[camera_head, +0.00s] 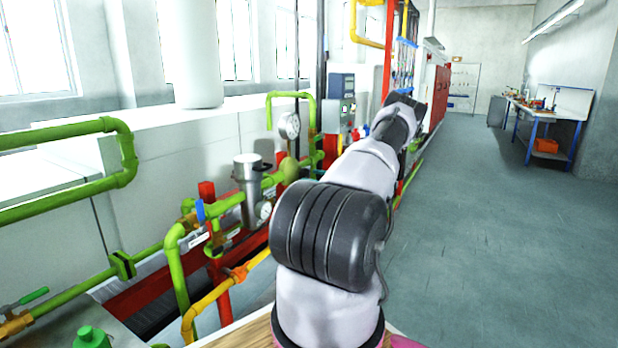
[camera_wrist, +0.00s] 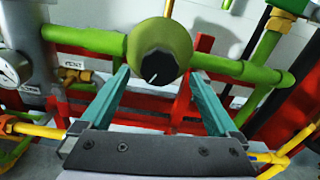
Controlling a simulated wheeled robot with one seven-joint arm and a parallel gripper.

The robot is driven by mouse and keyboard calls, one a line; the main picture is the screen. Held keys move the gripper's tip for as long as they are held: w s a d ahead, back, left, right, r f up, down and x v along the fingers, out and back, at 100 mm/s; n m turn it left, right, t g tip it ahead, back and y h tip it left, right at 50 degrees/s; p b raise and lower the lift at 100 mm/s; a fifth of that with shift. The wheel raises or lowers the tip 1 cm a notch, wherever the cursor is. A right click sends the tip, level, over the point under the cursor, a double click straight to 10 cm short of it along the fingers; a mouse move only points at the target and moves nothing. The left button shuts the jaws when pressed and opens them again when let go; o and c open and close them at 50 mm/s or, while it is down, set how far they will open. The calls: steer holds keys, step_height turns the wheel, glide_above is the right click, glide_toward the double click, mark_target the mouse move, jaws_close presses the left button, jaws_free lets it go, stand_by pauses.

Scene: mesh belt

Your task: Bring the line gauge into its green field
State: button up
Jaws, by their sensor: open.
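Two round white gauges show in the head view. The larger gauge (camera_head: 290,126) stands above a rounded olive-green valve body (camera_head: 290,169); the smaller gauge (camera_head: 264,210) sits beside a steel canister (camera_head: 247,185). Which one is the line gauge I cannot tell, and both needles and fields are too small to read. In the wrist view, the valve body carries a black knob (camera_wrist: 155,66) with a white mark, facing me. My gripper (camera_wrist: 155,76) is open, its teal fingers spread left and right of the knob; contact is not visible. A gauge (camera_wrist: 12,68) is cut off at the left edge.
Green pipes (camera_head: 62,200), a red frame (camera_head: 207,190) and a yellow pipe (camera_head: 215,297) crowd the left wall. Another green pipe (camera_wrist: 240,72) runs across behind my fingers. The grey floor (camera_head: 480,240) to the right is clear; a workbench (camera_head: 545,112) stands far back.

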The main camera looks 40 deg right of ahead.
steer(key=shift+x, duration=1.15)
steer(key=c, duration=1.4)
steer(key=shift+n, duration=0.3)
steer(key=n, duration=0.3)
steer(key=shift+n, duration=2)
